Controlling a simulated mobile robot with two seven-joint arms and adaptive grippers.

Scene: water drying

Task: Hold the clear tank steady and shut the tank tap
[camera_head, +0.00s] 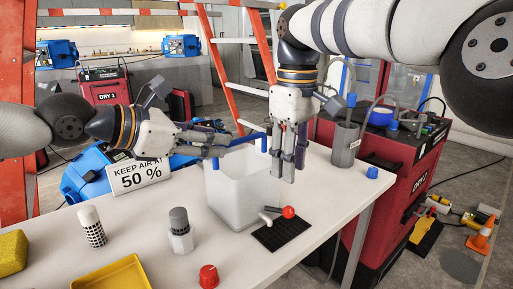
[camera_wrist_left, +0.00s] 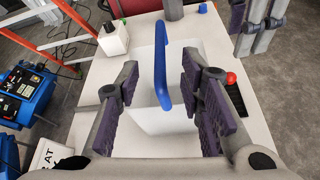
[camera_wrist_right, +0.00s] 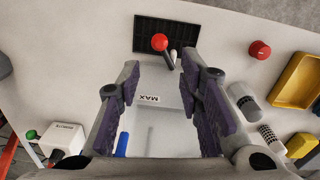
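The clear tank (camera_head: 235,194) is a whitish, see-through box on the white table, with a blue handle (camera_wrist_left: 160,55) across its top. My left gripper (camera_head: 222,146) is open at the tank's top edge; in the left wrist view its fingers stand either side of the blue handle with gaps. My right gripper (camera_head: 287,165) is open and points down at the tank's right side. The tap, with a red knob (camera_head: 288,212) on its lever, is low on the tank's front, over a black grate (camera_head: 284,234). In the right wrist view the knob (camera_wrist_right: 160,42) is beyond the fingertips, untouched.
On the table are a grey-capped bottle (camera_head: 180,236), a spotted white cylinder (camera_head: 91,228), a red cap (camera_head: 208,277), a yellow tray (camera_head: 115,277) and a blue cap (camera_head: 372,172). A grey container (camera_head: 344,145) stands behind right. The table's right front is clear.

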